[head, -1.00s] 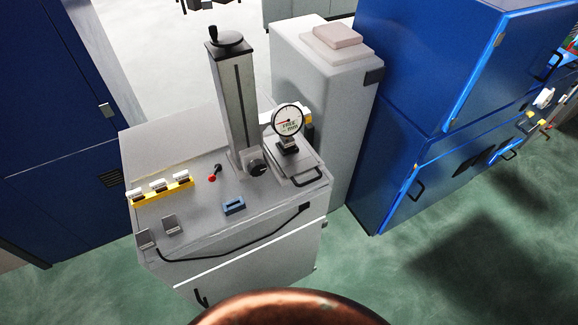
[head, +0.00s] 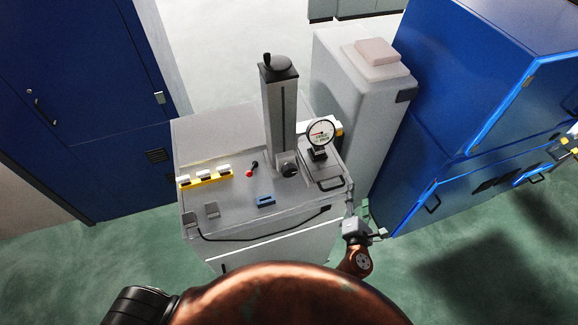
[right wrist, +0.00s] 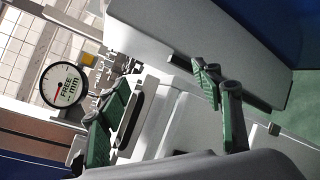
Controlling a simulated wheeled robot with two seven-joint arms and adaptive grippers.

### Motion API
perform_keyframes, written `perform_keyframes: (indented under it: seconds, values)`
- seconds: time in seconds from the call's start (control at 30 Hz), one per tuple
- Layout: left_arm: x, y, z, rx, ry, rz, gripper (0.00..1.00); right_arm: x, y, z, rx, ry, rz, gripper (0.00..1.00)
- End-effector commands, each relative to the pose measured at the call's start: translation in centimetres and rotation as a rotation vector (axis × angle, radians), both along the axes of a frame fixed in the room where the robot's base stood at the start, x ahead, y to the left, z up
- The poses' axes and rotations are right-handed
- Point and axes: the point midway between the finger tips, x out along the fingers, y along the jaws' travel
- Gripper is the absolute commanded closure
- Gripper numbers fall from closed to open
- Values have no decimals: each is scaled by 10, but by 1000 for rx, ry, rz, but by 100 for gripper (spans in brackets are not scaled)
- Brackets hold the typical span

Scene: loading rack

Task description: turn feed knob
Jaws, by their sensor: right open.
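A grey machine cabinet (head: 232,222) carries an upright column (head: 281,115) with a black crank wheel (head: 278,68) on top. A small black round knob (head: 289,170) sits at the column's foot. A dial gauge (head: 320,133) stands right of it; in the right wrist view the dial (right wrist: 64,86) reads "FREE mm" and has a red needle. My right gripper (head: 350,200) is by the cabinet's right front corner, apart from the knob. In the right wrist view its green fingers (right wrist: 162,80) are spread with nothing clearly held. The knob cannot be made out there. My left gripper is not in view.
The cabinet top holds a yellow strip with white blocks (head: 205,177), a red-tipped lever (head: 251,169), a blue block (head: 265,201) and a black handle (head: 330,184). A grey cabinet (head: 345,85) and blue cabinets (head: 440,130) stand right. Green floor is clear in front.

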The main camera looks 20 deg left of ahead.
Motion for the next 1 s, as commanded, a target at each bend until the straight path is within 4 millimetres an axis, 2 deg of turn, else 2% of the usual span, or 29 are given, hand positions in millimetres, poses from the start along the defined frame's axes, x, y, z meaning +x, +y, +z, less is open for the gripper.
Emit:
perform_keyframes:
  seconds: [0.03, 0.1, 0.2, 0.3, 0.4, 0.57, 1.0]
  values:
    - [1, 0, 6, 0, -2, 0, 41, 0, 26, 29, -101, -70, 64, 41]
    - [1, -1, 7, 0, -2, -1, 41, -3, 67, 47, -271, -163, 168, 41]
    - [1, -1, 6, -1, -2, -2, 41, -12, 126, 50, -507, -280, 319, 41]
    - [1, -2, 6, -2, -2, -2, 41, -26, 172, 43, -700, -379, 443, 41]
    - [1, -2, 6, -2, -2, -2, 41, -37, 201, 35, -830, -447, 524, 41]
    - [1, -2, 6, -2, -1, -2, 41, -34, 220, 30, -891, -481, 562, 41]
    - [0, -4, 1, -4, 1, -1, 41, 17, 252, 29, -885, -475, 558, 41]
